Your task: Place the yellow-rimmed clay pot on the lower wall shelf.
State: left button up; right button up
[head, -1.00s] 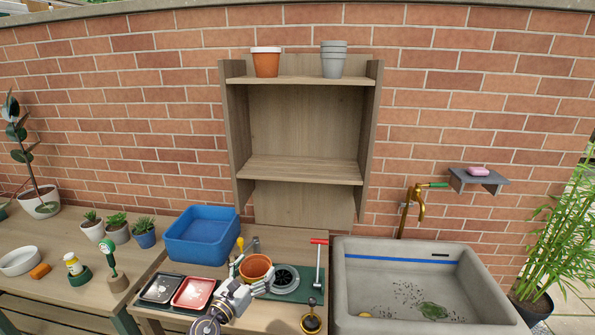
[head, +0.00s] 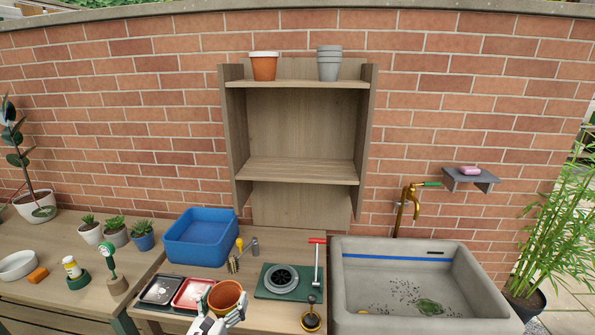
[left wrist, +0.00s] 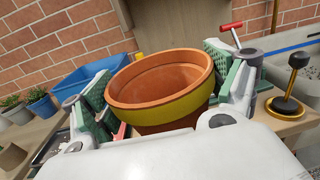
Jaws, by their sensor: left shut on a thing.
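The clay pot (head: 225,297) is held by my left gripper (head: 219,311) low in the head view, in front of the red tray. In the left wrist view the pot (left wrist: 165,88) is upright or slightly tilted, with a yellow band around its rim. The pads of my left gripper (left wrist: 160,100) are on both sides of it. The lower wall shelf (head: 297,171) is an empty board in the wooden wall unit, above and behind the pot. My right gripper is in neither view.
The upper shelf (head: 300,84) bears a white-rimmed clay pot (head: 263,67) and stacked grey pots (head: 329,65). A blue bin (head: 201,238), a red tray (head: 191,293), a green mat (head: 262,291) and a red-handled tool (head: 317,262) are on the bench. A stone sink (head: 380,308) stands at right.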

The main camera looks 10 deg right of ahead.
pick_arm(q)
jog(key=s+a+f+n+y, duration=0.1)
jog(key=s+a+n+y, duration=0.1)
jog(key=a, duration=0.4)
jog(key=s+a+f+n+t+y, duration=0.1)
jog(key=s+a+f+n+y, duration=0.1)
jog(key=s+a+y, duration=0.3)
jog(key=shift+s+a, duration=0.95)
jog(key=shift+a, duration=0.15)
jog(key=shift+w+d+f, duration=0.1)
jog(key=shift+w+f, duration=0.05)
